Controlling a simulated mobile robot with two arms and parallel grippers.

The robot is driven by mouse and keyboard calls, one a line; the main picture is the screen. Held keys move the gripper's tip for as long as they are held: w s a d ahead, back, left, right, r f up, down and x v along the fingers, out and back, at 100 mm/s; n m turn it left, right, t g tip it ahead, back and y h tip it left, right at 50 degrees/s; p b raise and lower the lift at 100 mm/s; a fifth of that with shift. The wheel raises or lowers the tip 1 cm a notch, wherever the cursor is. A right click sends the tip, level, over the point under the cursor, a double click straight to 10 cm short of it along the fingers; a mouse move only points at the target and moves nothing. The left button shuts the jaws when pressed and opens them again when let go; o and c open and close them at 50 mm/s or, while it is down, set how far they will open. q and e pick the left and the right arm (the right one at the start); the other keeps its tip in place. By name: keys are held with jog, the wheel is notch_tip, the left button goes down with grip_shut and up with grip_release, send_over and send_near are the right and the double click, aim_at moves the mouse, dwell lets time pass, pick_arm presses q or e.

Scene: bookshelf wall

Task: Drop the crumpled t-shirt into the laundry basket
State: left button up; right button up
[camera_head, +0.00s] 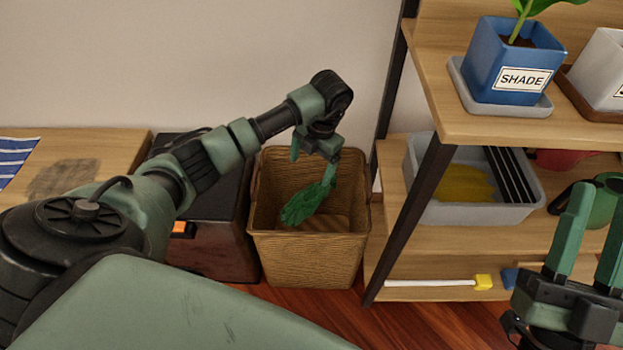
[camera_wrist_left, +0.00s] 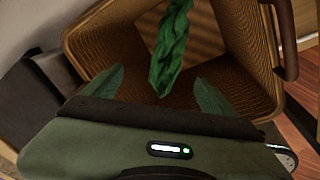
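The crumpled t-shirt (camera_head: 305,204) is dark green and shows inside the outline of the wicker laundry basket (camera_head: 308,262), below my left gripper (camera_head: 314,160). In the left wrist view the t-shirt (camera_wrist_left: 171,50) appears beyond the two spread fingers, in front of the basket's (camera_wrist_left: 245,75) inside. My left gripper (camera_wrist_left: 157,80) is open above the basket, with no finger closed on the cloth. I cannot tell whether the t-shirt is in the air or resting on the basket's inside. My right gripper (camera_head: 590,235) is open and empty at the lower right.
A dark box (camera_head: 215,235) stands left of the basket. A wooden shelf (camera_head: 480,125) on the right holds a blue plant pot (camera_head: 510,62) and a grey bin (camera_head: 470,208). A yellow-tipped brush (camera_head: 440,283) lies on the lowest board. Red wooden floor shows in front.

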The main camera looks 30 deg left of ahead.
pick_arm(q)
notch_tip(320, 180, up, 8)
jog(key=d+p, duration=0.1)
jog(key=p, duration=0.1)
jog(key=shift+w+f, duration=0.15)
jog(key=shift+w, duration=0.2)
pick_arm(e)
jog(key=w+f+g+h, duration=0.2)
jog(key=w+f+g, duration=0.2)
jog(key=f, duration=0.6)
jog(key=g, duration=0.2)
jog(key=shift+w+g, duration=0.3)
jog(key=shift+g, duration=0.1)
pick_arm(q)
jog(key=shift+s+f, duration=0.1)
pick_arm(e)
jog(key=shift+s+d+f, duration=0.1)
